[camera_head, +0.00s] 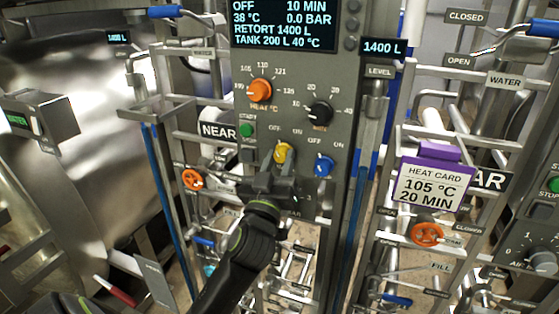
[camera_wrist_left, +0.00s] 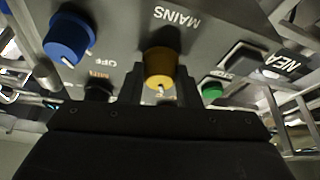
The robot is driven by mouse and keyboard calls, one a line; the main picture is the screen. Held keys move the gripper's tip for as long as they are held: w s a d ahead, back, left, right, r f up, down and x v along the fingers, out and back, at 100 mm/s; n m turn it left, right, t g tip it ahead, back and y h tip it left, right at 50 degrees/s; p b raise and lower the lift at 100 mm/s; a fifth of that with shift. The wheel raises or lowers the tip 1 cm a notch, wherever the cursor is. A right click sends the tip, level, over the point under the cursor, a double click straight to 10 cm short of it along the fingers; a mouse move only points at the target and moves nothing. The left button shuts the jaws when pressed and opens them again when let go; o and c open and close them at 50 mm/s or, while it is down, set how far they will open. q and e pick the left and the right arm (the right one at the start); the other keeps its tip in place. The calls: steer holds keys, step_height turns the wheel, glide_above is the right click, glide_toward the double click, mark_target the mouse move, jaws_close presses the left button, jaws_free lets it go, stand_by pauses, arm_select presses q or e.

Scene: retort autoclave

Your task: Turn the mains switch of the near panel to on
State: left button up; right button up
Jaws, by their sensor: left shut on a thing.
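The near panel (camera_head: 335,150) is a grey upright board. Its mains switch (camera_head: 283,152) is a yellow knob below OFF and ON labels. In the left wrist view the yellow mains switch (camera_wrist_left: 160,62) sits beside the word MAINS, with a small white mark on it. My left gripper (camera_head: 280,172) reaches up to the knob from below. In the left wrist view the left gripper (camera_wrist_left: 160,88) has a finger on each side of the knob and is shut on it. I cannot tell clearly which label the knob points to. My right gripper is not in view.
A blue knob (camera_head: 323,165) is close right of the mains switch, and a green start button (camera_head: 246,130) is to its left. An orange heat knob (camera_head: 260,90) and a black knob (camera_head: 320,113) are above. A purple-topped heat card (camera_head: 432,185) hangs at the right.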

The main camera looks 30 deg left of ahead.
arm_select(q)
steer(key=m+h, duration=0.2)
steer(key=m, duration=0.2)
steer(key=shift+a+r+t+p, duration=0.1)
steer(key=shift+t+p, duration=0.2)
steer(key=shift+p, duration=0.1)
steer(key=m+h+p, duration=0.1)
steer(key=m+h, duration=0.1)
steer(key=m, duration=0.2)
steer(key=shift+a+r+p, duration=0.1)
steer(key=shift+r+p, duration=0.05)
steer(key=shift+p, duration=0.2)
steer(key=m+h+p, duration=0.1)
steer(key=m+p, duration=0.1)
steer(key=m, duration=0.1)
steer(key=m+h+p, duration=0.2)
steer(key=m, duration=0.1)
steer(key=shift+r, duration=0.1)
steer(key=shift+m+g+h+p, duration=0.4)
steer(key=shift+m+h+p, duration=0.2)
steer(key=shift+m+p, duration=0.55)
steer(key=o, duration=1)
steer(key=shift+f, duration=0.25)
steer(key=shift+a, duration=0.1)
steer(key=shift+s, duration=0.1)
